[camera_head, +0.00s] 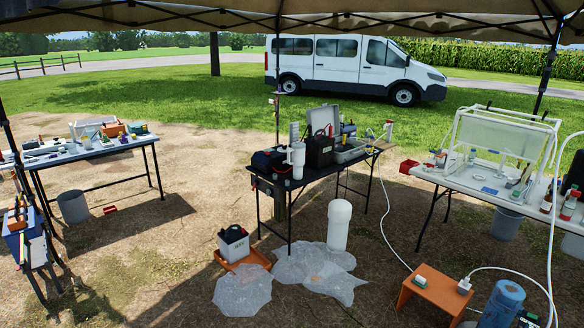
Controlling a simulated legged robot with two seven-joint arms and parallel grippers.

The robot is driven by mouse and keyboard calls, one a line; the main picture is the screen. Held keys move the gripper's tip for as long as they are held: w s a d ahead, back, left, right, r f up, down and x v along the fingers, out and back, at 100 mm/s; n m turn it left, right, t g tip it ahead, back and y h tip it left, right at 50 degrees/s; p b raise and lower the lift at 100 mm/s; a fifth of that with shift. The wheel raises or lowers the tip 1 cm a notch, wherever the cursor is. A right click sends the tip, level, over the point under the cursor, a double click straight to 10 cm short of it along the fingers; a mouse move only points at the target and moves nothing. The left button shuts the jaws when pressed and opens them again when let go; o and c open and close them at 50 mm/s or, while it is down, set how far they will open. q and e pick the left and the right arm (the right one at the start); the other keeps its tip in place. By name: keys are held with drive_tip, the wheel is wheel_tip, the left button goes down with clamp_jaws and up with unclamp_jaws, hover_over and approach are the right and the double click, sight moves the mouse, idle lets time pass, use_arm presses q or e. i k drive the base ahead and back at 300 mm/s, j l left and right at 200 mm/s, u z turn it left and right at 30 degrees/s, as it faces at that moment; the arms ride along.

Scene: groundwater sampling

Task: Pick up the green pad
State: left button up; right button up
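I cannot clearly make out a green pad at this size. I cannot tell whether either is the pad. Neither of my grippers shows in the view.
A dark table (318,175) with cases stands in the middle. Plastic sheets (242,290), a white cylinder (339,225) and an orange stool (435,290) are on the ground before me. A white hose (384,220) runs down to the right.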

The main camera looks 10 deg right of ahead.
sight(419, 281)
drive_tip(key=i+l+z, duration=0.45)
drive_tip(key=i+z, duration=0.45)
drive_tip(key=i, duration=0.2)
drive_tip(key=i+z, duration=0.45)
drive_tip(key=i, duration=0.15)
drive_tip(key=i+j+z, duration=0.3)
drive_tip(key=i+z, duration=0.3)
drive_tip(key=i, duration=0.3)
drive_tip(key=i+z, duration=0.2)
drive_tip(key=i, duration=0.25)
drive_tip(key=i+j+z, duration=0.15)
drive_tip(key=i, duration=0.3)
drive_tip(key=i+j+z, duration=0.2)
drive_tip(key=i, duration=0.25)
